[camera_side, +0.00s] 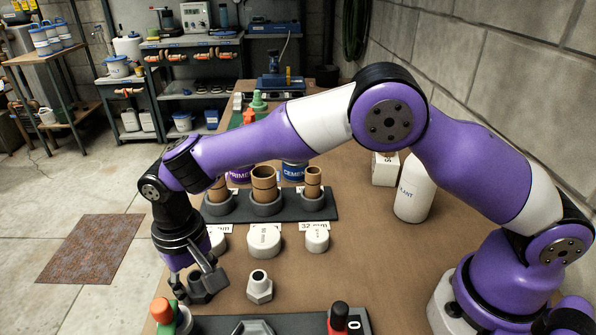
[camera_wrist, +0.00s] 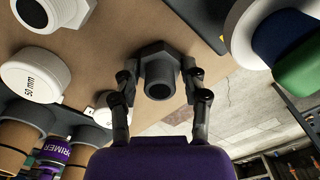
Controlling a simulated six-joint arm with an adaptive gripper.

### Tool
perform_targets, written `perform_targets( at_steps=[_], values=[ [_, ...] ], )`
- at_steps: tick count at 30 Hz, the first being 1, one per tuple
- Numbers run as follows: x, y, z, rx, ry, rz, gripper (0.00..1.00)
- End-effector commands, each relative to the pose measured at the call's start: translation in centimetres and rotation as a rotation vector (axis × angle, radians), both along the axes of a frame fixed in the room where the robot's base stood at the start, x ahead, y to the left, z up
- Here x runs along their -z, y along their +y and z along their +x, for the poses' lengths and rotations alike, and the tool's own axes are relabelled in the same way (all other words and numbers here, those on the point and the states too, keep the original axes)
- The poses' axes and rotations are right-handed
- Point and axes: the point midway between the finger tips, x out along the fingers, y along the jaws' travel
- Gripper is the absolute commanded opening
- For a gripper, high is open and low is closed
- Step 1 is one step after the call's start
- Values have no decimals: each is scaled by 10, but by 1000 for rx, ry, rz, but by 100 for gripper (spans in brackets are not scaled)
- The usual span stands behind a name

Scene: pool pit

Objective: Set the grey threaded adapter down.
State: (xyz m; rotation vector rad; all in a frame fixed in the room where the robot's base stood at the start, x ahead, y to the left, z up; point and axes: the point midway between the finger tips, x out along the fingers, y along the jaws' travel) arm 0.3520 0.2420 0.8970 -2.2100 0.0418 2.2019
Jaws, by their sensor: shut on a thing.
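A dark grey threaded adapter (camera_wrist: 158,77) with a hex collar sits between the two fingers of my gripper (camera_wrist: 160,88) in the wrist view. The fingers are shut on the collar from both sides. In the side view the adapter (camera_side: 203,285) is at the left front of the bench, partly hidden by my gripper (camera_side: 200,272). I cannot tell whether it touches the bench top. A lighter grey adapter (camera_side: 259,287) stands on the bench to its right, apart from it. It also shows at the top left of the wrist view (camera_wrist: 57,10).
White caps (camera_side: 264,241) stand in a row behind. A dark rack (camera_side: 321,207) behind them holds brown pipe pieces.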

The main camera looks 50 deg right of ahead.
Motion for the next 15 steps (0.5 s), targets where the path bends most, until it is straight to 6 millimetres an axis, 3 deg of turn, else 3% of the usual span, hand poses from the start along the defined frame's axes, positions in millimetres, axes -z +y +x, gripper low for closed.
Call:
perform_targets(
  at_steps=[3,4,5,6,15],
  values=[
    [3,0,0,0,1,-1,11],
    [3,0,0,0,0,0,61],
    [3,0,0,0,0,0,76],
    [3,0,0,0,0,0,80],
    [3,0,0,0,0,0,80]
  ],
)
